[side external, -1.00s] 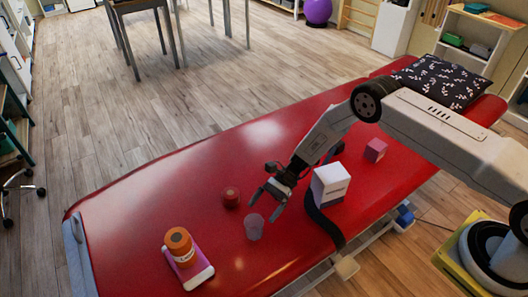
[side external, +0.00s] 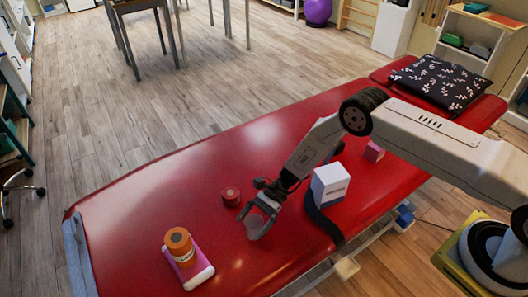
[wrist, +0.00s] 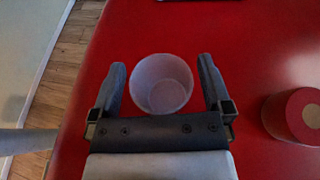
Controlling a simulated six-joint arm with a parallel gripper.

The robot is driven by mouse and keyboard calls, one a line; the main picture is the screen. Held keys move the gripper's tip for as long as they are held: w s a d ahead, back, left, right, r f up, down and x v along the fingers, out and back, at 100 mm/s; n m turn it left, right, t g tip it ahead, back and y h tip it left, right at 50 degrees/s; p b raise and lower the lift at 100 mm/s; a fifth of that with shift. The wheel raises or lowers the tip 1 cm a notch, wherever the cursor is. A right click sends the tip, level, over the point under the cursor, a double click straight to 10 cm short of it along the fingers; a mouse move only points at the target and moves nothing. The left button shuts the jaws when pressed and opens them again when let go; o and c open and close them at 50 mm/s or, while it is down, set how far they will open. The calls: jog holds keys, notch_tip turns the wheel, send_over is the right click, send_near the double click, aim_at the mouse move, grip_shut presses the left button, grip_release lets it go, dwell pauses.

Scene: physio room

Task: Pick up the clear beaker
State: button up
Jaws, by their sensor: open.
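The clear beaker (wrist: 163,84) stands upright on the red treatment table (side external: 130,200). In the wrist view it lies between the two fingers of my open gripper (wrist: 162,85), with a gap on each side. In the side external view my gripper (side external: 258,220) is low over the table and covers most of the beaker. I cannot tell from these views how deep the fingers reach around it.
A red roll (side external: 231,197) is close beside my gripper; it also shows in the wrist view (wrist: 298,116). A white box (side external: 330,185), a dark strap (side external: 322,222) and a pink block (side external: 374,152) are on the right.

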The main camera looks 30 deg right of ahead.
jog(key=c, duration=1.1)
jog(key=shift+c, duration=0.2)
jog(key=shift+r, duration=0.15)
jog(key=shift+r, duration=1.1)
jog(key=s+d+r, duration=0.5)
jog(key=s+r, duration=0.5)
jog(key=s, duration=0.2)
jog(key=shift+s+d+r, duration=0.2)
jog(key=shift+s+r, duration=0.05)
jog(key=shift+s, duration=0.15)
